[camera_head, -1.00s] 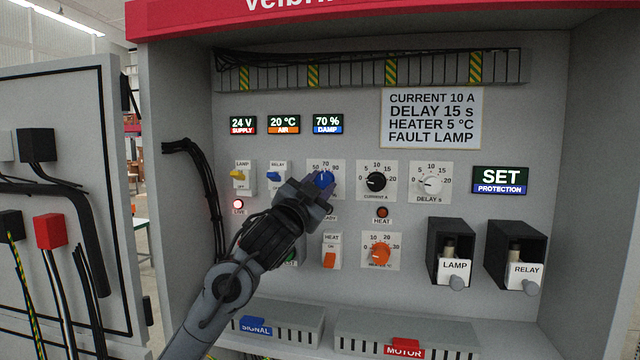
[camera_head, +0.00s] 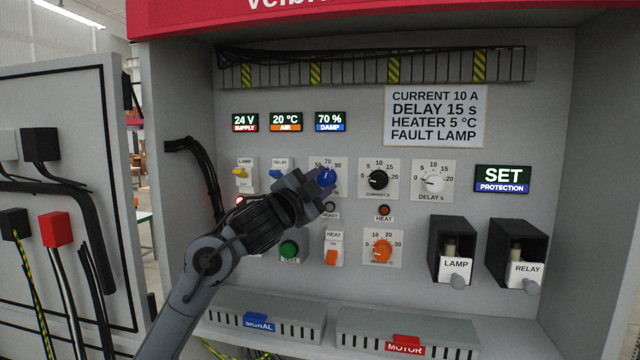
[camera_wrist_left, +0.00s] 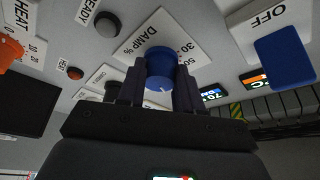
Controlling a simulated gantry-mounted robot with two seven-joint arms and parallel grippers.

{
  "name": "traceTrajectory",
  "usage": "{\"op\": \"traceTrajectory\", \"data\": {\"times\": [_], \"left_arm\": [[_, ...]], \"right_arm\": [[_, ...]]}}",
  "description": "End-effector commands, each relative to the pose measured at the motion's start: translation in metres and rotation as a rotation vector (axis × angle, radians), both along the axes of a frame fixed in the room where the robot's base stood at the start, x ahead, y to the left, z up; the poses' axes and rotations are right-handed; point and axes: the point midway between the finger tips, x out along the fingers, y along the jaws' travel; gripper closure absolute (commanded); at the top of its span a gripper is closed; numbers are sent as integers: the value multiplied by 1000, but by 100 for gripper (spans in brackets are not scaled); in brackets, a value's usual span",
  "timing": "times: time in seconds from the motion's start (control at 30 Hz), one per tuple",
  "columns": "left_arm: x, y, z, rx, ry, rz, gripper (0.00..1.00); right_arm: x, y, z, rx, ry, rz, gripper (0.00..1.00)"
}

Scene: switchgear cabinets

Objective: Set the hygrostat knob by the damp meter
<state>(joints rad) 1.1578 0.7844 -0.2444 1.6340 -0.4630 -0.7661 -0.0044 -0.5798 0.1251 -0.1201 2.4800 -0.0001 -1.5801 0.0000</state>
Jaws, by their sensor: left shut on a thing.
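The blue hygrostat knob (camera_head: 328,177) sits on a white dial plate marked 50, 70 and 90 at the top, below the damp meter (camera_head: 330,121), which reads 70 %. My left gripper (camera_head: 322,184) reaches in from the lower left and covers the plate's lower left part. In the left wrist view its two dark fingers (camera_wrist_left: 159,88) are on either side of the blue knob (camera_wrist_left: 160,66), shut on it. A small white mark shows on the knob's near side there. The exact pointer reading is hard to tell. My right gripper is not in view.
The yellow lamp switch (camera_head: 240,172) and blue relay switch (camera_head: 276,173) are left of my gripper. The black current knob (camera_head: 377,179) is close to its right. The orange heater knob (camera_head: 382,250) and heat switch (camera_head: 333,250) are below. A notice (camera_head: 435,116) hangs above.

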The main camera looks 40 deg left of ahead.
Motion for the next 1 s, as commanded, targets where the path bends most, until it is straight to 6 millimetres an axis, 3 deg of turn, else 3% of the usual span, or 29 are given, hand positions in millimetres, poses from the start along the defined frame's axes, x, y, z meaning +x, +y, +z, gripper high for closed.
{"op": "traceTrajectory", "data": {"times": [0.13,0.17,0.33,0.73,1.0], "left_arm": [[0,-1,1,0,-2,-1,96],[0,-1,1,0,-2,-1,64],[0,-1,0,-1,-1,-1,40],[-6,-1,-3,-2,-2,-2,40],[-44,-6,-13,-1,-5,-3,40]], "right_arm": [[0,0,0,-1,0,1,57],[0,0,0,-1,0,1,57],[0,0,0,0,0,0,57],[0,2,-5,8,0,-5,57],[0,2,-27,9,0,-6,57]]}}
